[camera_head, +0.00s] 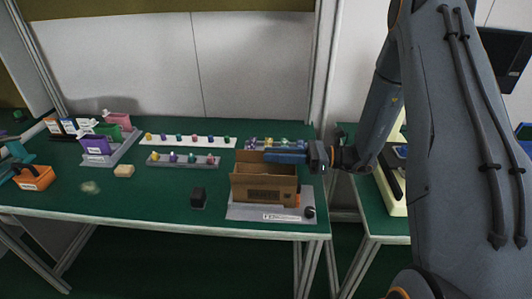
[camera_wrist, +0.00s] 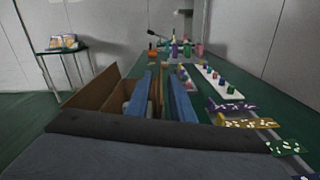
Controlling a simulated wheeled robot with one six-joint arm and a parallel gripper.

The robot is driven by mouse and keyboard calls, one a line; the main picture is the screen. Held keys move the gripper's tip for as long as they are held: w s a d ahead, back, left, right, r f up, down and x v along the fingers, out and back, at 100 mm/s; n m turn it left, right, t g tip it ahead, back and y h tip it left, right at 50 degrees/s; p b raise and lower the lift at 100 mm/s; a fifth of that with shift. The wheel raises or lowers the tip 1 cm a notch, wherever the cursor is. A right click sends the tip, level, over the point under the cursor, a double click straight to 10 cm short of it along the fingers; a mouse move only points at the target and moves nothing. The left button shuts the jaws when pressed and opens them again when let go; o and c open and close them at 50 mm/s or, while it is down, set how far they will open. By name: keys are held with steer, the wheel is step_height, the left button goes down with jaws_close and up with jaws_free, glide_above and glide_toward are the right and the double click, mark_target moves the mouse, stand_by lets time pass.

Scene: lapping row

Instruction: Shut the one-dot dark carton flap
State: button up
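The brown carton (camera_head: 264,192) stands on a grey plate (camera_head: 240,213) near the table's right end. Its flaps stand up, including a back flap (camera_head: 250,158); I cannot make out any dots or tell which flap is the dark one. My gripper (camera_head: 272,157) reaches in from the right, its blue fingers over the carton's top. In the wrist view my gripper (camera_wrist: 163,78) has its two fingers apart, with brown cardboard (camera_wrist: 156,100) showing between them. I cannot tell if they touch it. The carton's wall also shows left of the fingers (camera_wrist: 92,92).
A black block (camera_head: 198,198) stands left of the carton. Behind are trays of small coloured pegs (camera_head: 184,160). Coloured bins (camera_head: 97,145) and an orange box (camera_head: 34,178) are at the left. The table's front middle (camera_head: 150,205) is clear.

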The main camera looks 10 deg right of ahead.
steer(key=shift+w+a, duration=0.15)
steer(key=shift+a, duration=0.55)
steer(key=shift+w+a, duration=0.1)
steer(key=shift+a, duration=0.55)
jaws_close()
steer(key=shift+s+n, duration=0.1)
steer(key=shift+n, duration=0.2)
steer(key=shift+s+a+f+n+b, duration=0.1)
steer(key=shift+s+n+b, duration=0.3)
steer(key=shift+n, duration=1)
steer(key=shift+s+a+f+n+b, duration=0.1)
steer(key=shift+s+n+b, duration=0.25)
steer(key=shift+n, duration=1.05)
steer(key=shift+s+f+n+b, duration=0.1)
steer(key=shift+s+n+b, duration=0.25)
steer(key=shift+n, duration=1.05)
steer(key=shift+c, duration=2.2)
jaws_free()
